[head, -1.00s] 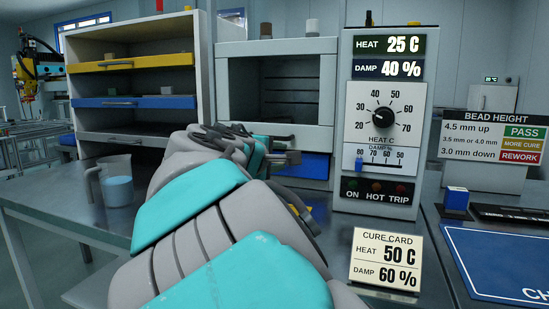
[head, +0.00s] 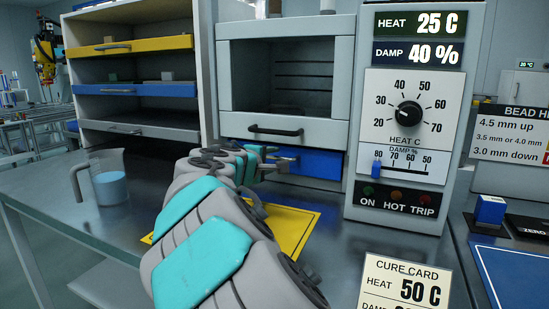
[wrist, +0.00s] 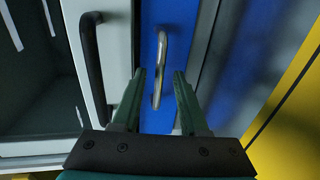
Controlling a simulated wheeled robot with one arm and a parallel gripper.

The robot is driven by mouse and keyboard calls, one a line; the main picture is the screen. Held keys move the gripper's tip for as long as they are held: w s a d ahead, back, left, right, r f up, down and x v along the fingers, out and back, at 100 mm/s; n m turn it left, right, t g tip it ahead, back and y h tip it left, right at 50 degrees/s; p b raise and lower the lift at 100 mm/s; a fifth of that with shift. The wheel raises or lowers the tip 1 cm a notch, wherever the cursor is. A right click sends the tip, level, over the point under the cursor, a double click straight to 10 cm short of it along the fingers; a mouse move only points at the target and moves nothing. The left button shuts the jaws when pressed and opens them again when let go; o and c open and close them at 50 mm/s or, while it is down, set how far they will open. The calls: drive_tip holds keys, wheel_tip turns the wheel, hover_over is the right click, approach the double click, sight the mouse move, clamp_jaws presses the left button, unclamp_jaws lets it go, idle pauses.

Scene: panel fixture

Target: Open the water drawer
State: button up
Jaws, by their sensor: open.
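The blue drawer (head: 318,165) sits shut below the grey chamber with the glass door. Its face fills the middle of the wrist view (wrist: 165,20), with a bent metal handle (wrist: 161,52) on it. My gripper (head: 283,161) is at the left part of the drawer front, partly hidden by my arm in the head view. In the wrist view my gripper (wrist: 160,74) is open, one finger on each side of the handle in the picture. I cannot tell whether the handle lies fully between the fingers in depth. No finger visibly touches it.
The chamber door's dark handle (head: 275,131) is just above the drawer, and it shows left of my fingers in the wrist view (wrist: 92,65). A yellow mat (head: 300,222) lies on the bench below. A jug of blue liquid (head: 108,180) stands left. The control panel (head: 408,120) is right.

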drive_tip(key=shift+w+d+f, duration=0.15)
drive_tip(key=shift+w+d, duration=0.05)
drive_tip(key=shift+w, duration=0.4)
clamp_jaws()
idle(1.1)
